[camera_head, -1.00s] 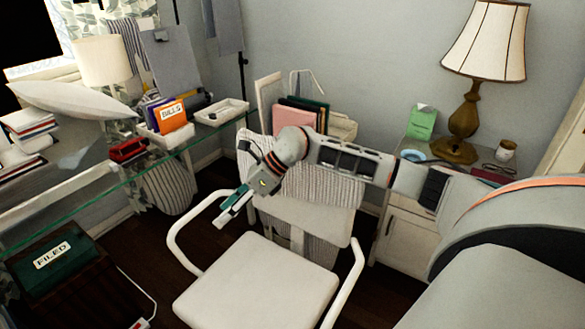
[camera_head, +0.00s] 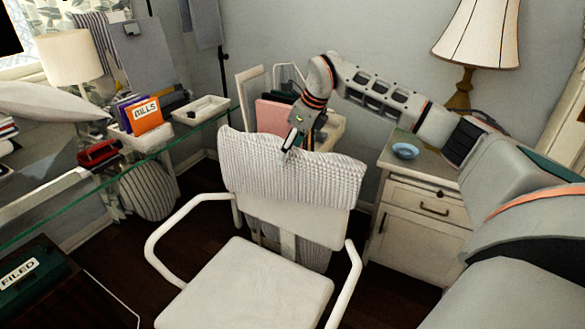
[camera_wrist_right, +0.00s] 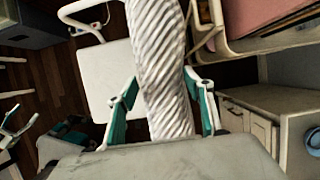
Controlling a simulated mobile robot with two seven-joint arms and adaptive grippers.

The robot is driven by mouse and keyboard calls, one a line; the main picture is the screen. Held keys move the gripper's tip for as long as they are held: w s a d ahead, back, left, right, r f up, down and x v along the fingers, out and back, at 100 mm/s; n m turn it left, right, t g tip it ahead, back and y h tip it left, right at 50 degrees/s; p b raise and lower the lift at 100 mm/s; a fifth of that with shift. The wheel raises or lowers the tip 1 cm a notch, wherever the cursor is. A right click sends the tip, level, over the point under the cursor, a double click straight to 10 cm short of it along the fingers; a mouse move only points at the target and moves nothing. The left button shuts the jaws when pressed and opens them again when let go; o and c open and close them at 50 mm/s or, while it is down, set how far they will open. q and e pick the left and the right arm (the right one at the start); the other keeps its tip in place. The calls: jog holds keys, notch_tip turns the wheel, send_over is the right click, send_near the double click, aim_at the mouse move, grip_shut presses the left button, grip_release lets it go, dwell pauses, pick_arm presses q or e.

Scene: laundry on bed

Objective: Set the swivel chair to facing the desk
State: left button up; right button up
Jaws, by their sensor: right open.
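The white swivel chair (camera_head: 247,287) stands mid-floor in the head view, its seat front toward me and its backrest on the far side. A ribbed pale cloth (camera_head: 290,173) hangs over the backrest. The glass-topped desk (camera_head: 118,170) is left of the chair. My right gripper (camera_head: 290,142) is open at the top edge of the backrest. In the right wrist view its fingers (camera_wrist_right: 163,125) lie either side of the cloth-covered backrest; I cannot tell if they touch. A white and teal part at that view's left edge may be my left gripper (camera_wrist_right: 14,130).
A white cabinet (camera_head: 424,215) with a blue bowl (camera_head: 405,150) stands right of the chair. A holder with a pink folder (camera_head: 272,116) is behind the backrest. Dark floor shows between chair and desk.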

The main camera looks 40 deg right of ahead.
jog(key=shift+f, duration=0.15)
jog(key=b+x, duration=0.1)
jog(key=x, duration=0.6)
jog(key=shift+w+f+b, duration=0.2)
jog(key=shift+b, duration=0.2)
jog(key=shift+a, duration=0.1)
grip_shut()
jog(key=shift+s, duration=0.1)
